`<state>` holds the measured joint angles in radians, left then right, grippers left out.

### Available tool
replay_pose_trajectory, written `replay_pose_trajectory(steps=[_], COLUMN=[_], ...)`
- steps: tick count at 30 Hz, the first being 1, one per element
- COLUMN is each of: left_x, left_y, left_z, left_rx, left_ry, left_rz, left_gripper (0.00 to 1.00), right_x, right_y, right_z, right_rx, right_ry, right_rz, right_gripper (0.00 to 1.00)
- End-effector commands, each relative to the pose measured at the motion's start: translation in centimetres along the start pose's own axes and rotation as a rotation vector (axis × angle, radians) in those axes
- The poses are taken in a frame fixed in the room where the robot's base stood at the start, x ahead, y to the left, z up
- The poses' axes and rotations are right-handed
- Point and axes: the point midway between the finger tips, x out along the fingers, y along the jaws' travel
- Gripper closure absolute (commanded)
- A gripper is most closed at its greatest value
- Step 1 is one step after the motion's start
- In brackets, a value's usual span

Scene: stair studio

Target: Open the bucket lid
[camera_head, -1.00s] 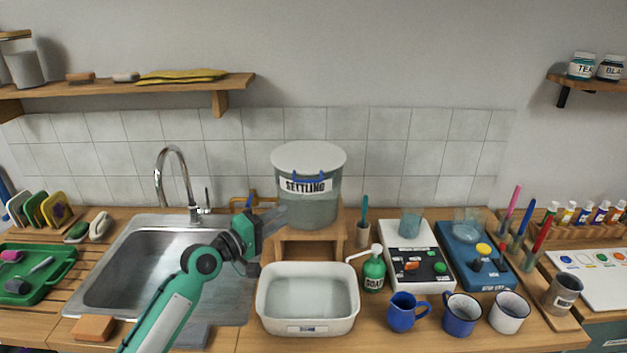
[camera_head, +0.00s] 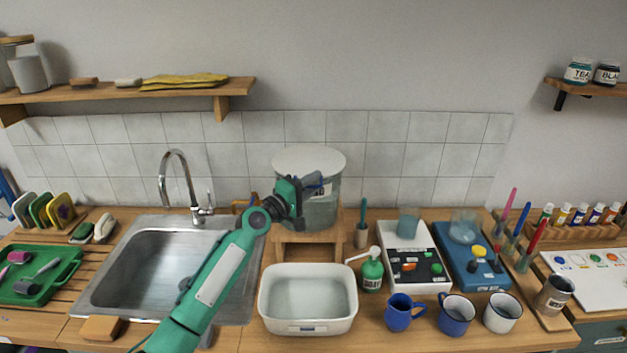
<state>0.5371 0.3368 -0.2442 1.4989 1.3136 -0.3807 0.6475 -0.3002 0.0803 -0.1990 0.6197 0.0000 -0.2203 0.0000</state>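The bucket (camera_head: 322,213) is a grey-green translucent tub on a small wooden stand behind the white basin. Its pale round lid (camera_head: 309,158) lies flat on top. A blue handle shows at the front edge of the lid, partly hidden. My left gripper (camera_head: 318,184) is in front of the bucket's upper front, at the blue handle, and covers most of the "SETTLING" label. Its fingers overlap the handle, and I cannot tell whether they are closed on it. My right gripper is not in view.
The wooden stand (camera_head: 290,250) bears the bucket. A white basin (camera_head: 308,328) stands in front, with a green soap bottle (camera_head: 372,272) to its right. A steel sink (camera_head: 150,270) with a tall tap (camera_head: 178,165) lies left. Mugs and two devices fill the right side.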

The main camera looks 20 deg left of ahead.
Motion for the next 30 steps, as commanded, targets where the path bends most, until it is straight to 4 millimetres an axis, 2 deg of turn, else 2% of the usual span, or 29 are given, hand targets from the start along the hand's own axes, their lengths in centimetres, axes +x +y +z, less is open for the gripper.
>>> replay_pose_trajectory(steps=[11, 16, 17, 25, 30], left_x=[0.7, 0.6, 0.6, 0.7, 1.4], left_y=[0.0, 0.0, 0.0, 0.4, 1.6], left_z=[0.0, 0.0, 0.0, -0.1, -0.5], left_rx=[0.001, 0.0, 0.0, 0.001, 0.003], left_ry=[0.001, 0.001, 0.001, 0.001, 0.003], left_rz=[0.0, 0.0, 0.0, 0.004, 0.009], left_gripper=[0.69, 0.99, 1.0, 1.0, 1.0], right_x=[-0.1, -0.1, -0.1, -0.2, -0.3], right_y=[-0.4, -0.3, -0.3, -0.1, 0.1], right_z=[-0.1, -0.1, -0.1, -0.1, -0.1], right_rx=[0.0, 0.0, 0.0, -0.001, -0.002], right_ry=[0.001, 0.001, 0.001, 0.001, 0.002], right_rz=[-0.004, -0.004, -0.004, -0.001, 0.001], right_gripper=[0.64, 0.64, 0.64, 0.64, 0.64])
